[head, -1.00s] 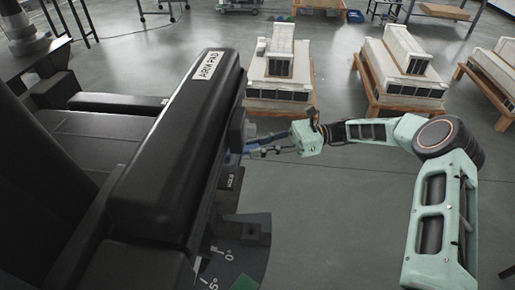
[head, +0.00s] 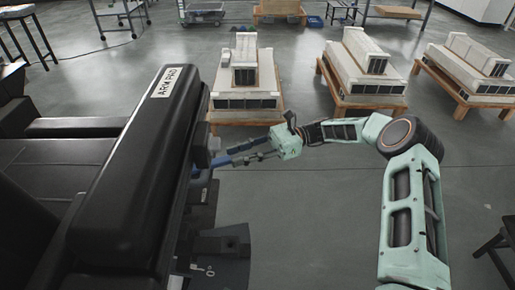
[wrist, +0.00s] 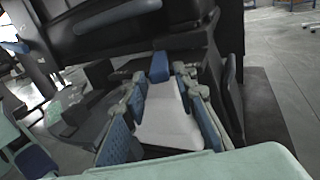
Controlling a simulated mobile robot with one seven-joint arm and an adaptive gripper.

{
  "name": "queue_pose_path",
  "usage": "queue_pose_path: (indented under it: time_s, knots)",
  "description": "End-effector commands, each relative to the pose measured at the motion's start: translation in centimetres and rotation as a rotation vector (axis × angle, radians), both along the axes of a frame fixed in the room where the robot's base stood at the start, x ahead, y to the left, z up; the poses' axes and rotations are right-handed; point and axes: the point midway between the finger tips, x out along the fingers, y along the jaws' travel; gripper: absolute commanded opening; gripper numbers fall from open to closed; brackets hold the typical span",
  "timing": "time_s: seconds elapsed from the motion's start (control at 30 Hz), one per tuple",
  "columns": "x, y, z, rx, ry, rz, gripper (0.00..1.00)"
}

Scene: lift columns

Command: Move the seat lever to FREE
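The black seat fills the left of the head view, with its armrest marked ARM PAD (head: 135,160). My gripper (head: 222,162) reaches to the armrest's outer side from the right. In the wrist view its two blue-padded fingers (wrist: 166,88) are spread apart. A blue block (wrist: 159,68) shows between and just beyond the fingertips, with a pale flat surface (wrist: 168,118) nearer the camera. The block may be the lever's grip; I cannot tell whether the fingers touch it. A dark plate with pale marks (head: 215,268) sits below the armrest. No FREE label is readable.
Wooden stands carrying pale model blocks (head: 243,75), (head: 360,65) and (head: 470,65) stand on the floor behind my arm. A dark stool (head: 495,245) is at the lower right edge. The grey floor (head: 310,215) between the seat and my arm is clear.

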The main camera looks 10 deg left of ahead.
Motion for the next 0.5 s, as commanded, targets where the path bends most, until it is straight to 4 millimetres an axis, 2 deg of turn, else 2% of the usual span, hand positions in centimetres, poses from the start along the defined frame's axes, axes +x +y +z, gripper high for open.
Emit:
queue_pose_path:
  time_s: [0.1, 0.23, 0.5]
  knots:
    - [1.8, -2.2, -0.1, 0.000, -0.003, -0.005, 0.26]
    - [3.2, -4.2, -0.1, 0.001, -0.003, -0.005, 0.26]
    - [4.9, -6.5, -0.1, 0.000, -0.001, -0.003, 0.26]
